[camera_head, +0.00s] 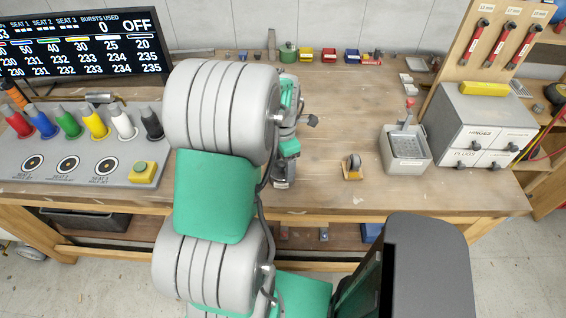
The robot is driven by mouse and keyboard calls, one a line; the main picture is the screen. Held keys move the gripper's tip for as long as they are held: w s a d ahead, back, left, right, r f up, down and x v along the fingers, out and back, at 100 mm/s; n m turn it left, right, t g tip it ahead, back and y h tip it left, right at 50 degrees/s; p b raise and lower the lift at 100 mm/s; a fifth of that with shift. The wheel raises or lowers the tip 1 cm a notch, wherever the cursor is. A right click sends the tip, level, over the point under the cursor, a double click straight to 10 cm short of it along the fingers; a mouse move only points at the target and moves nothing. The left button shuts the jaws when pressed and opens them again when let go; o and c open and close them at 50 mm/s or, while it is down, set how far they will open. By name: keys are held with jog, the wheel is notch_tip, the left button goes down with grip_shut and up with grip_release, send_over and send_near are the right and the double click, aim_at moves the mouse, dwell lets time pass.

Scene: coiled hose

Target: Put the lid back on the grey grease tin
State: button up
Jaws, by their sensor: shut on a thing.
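My gripper (283,181) is partly in view above the middle of the workbench, just right of my large grey and green arm links. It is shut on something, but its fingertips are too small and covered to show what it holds. I cannot make out the grey grease tin or its lid. My arm hides a broad strip of the bench where they may be.
The wooden workbench (330,200) has free room right of my gripper, around a small wheel on a wooden block (352,168). A grey bin (408,160) and a drawer cabinet (475,125) stand right. A panel of coloured plugs (80,165) lies left. Small bins line the back.

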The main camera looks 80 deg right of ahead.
jog(key=shift+f, duration=0.1)
dwell(0.7)
jog(key=o, duration=1.4)
jog(key=shift+o, duration=0.4)
jog(key=shift+r+p, duration=2.45)
jog(key=shift+r, duration=1.1)
jog(key=shift+c, duration=0.3)
grip_shut()
jog(key=shift+f, duration=0.2)
